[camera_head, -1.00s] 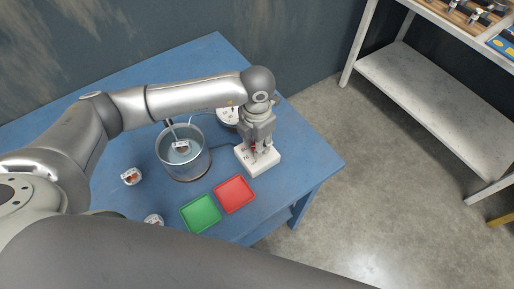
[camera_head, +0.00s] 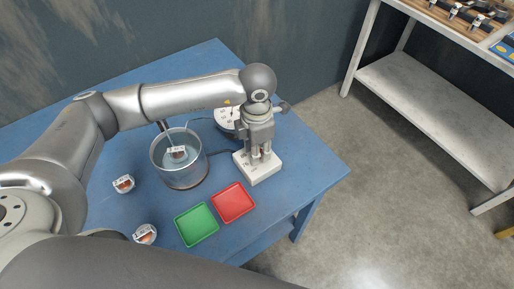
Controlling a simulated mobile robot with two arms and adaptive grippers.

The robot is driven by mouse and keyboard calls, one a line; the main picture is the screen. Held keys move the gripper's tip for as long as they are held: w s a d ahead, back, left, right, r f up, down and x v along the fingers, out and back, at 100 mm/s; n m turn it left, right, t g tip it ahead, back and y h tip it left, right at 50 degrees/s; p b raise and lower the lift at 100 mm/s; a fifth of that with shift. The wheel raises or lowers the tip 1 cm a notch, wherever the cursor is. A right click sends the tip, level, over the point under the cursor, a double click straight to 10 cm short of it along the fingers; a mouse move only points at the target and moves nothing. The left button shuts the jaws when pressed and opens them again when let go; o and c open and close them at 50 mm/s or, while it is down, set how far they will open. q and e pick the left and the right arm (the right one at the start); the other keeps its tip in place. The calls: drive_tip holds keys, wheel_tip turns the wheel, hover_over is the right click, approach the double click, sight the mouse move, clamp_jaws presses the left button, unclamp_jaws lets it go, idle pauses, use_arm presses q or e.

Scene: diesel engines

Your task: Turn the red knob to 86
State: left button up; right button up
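A white box (camera_head: 266,173), the base of the red knob, sits near the right edge of the blue table. My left gripper (camera_head: 261,158) points down onto the top of this box, with its fingers at the knob's place. The fingers hide the red knob almost wholly, so its setting and any grip on it cannot be told. A white dial gauge (camera_head: 226,117) stands behind, partly hidden by my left arm; its reading is too small to tell. My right gripper is not in view.
A glass pot of liquid (camera_head: 181,162) with a labelled piece in it stands left of the box. Red (camera_head: 234,203) and green (camera_head: 197,225) trays lie in front. Two small labelled pieces (camera_head: 123,184) (camera_head: 145,234) lie at left. A shelf (camera_head: 440,110) stands at right.

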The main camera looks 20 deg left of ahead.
use_arm(q)
drive_tip(key=o, duration=1.1)
drive_tip(key=shift+c, duration=0.2)
drive_tip(key=shift+r, duration=0.1)
wheel_tip(320, 180, up, 12)
